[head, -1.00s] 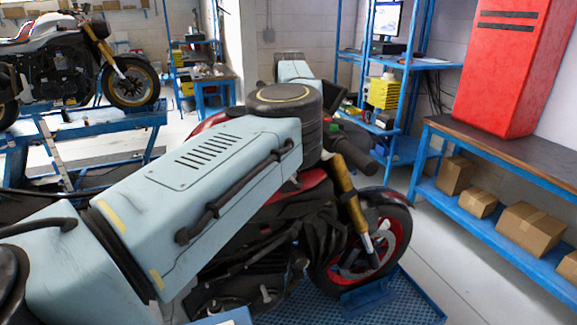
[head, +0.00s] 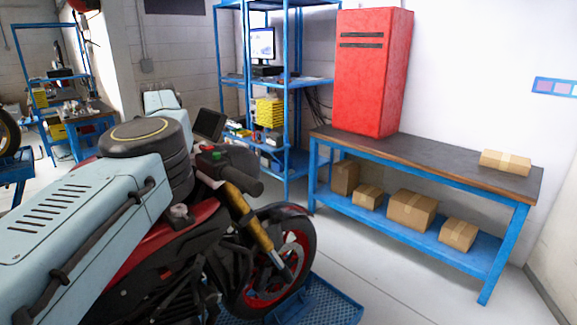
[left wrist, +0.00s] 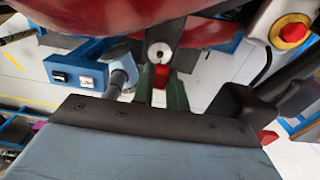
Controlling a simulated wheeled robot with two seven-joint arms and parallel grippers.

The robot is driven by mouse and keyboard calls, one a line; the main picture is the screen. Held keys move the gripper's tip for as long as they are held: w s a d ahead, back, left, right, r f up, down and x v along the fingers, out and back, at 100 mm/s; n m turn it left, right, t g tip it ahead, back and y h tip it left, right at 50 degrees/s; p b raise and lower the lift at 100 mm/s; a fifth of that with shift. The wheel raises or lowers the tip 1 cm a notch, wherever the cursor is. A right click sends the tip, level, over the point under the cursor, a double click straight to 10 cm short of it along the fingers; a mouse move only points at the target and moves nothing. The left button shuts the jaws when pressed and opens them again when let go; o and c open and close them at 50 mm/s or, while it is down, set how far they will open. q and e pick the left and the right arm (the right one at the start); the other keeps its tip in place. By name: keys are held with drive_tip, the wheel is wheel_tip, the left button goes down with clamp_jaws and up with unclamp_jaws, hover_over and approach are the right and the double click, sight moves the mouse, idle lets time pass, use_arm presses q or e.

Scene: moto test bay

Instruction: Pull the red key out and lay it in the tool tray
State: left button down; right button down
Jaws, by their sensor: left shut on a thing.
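In the left wrist view my left gripper (left wrist: 162,96) is shut on the red key (left wrist: 162,76), with a dark green finger on each side of it. The key sits at a round silver lock (left wrist: 160,53) below a red body panel. I cannot tell how far the key is in the lock. In the head view my pale blue left arm reaches over the motorcycle (head: 215,262) and hides the gripper and key. My right gripper is in neither view. I cannot make out a tool tray.
A workbench (head: 432,162) with a red cabinet (head: 370,75) and cardboard boxes stands at the right. Behind the motorcycle is a blue shelf rack (head: 220,60). A red stop button (left wrist: 293,32) and a blue switch box (left wrist: 75,75) are near the left gripper. Floor before the bench is clear.

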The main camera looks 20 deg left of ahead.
use_arm(q)
drive_tip(key=shift+f, duration=1.5)
drive_tip(key=shift+r, duration=0.25)
